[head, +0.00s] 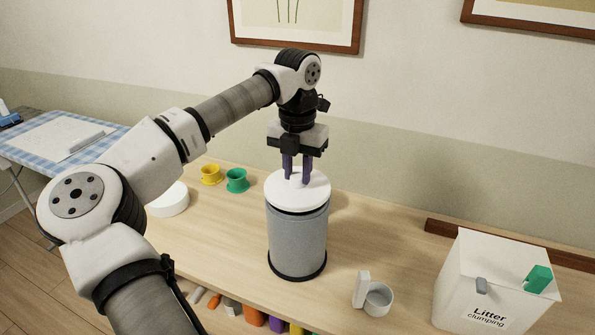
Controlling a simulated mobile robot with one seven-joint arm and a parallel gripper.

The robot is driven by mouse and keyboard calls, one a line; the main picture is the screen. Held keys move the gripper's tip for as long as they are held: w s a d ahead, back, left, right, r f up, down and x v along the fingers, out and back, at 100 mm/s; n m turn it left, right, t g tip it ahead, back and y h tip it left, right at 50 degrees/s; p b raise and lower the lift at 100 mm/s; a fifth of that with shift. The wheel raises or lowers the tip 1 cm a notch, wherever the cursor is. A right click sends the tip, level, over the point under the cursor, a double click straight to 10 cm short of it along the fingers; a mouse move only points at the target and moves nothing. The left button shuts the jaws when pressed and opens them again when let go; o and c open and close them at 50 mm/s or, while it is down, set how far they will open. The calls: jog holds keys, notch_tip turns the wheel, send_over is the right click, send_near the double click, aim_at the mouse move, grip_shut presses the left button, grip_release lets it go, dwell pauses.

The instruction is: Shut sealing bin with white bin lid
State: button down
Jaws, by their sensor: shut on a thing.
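The sealing bin (297,243) is a grey cylinder with a dark base and dark upper rim, upright on the wooden table. The white bin lid (312,197) is a round disc at the top of the bin, over its opening. My gripper (298,176) points straight down above the bin, its dark purple fingers shut on the middle of the lid. A dark band shows between the lid and the grey wall; I cannot tell whether the lid is fully seated. The fingers hide the part of the lid they hold.
A yellow cup (210,174) and a green cup (237,181) stand at the back left near a white round container (168,200). A small grey cup (378,299) and a white block (361,289) are front right. A white litter box (490,285) stands at far right.

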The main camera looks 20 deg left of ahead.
jog(key=n+b, duration=0.1)
jog(key=n, duration=0.4)
jog(key=shift+f, duration=0.1)
jog(key=n+b, duration=0.1)
jog(key=n, duration=0.2)
jog(key=shift+b, duration=0.3)
jog(key=shift+n, duration=1.3)
jog(key=shift+f+b, duration=0.7)
jog(key=shift+f, duration=0.15)
jog(key=c, duration=1.8)
grip_release()
grip_shut()
jog(key=shift+f, duration=0.15)
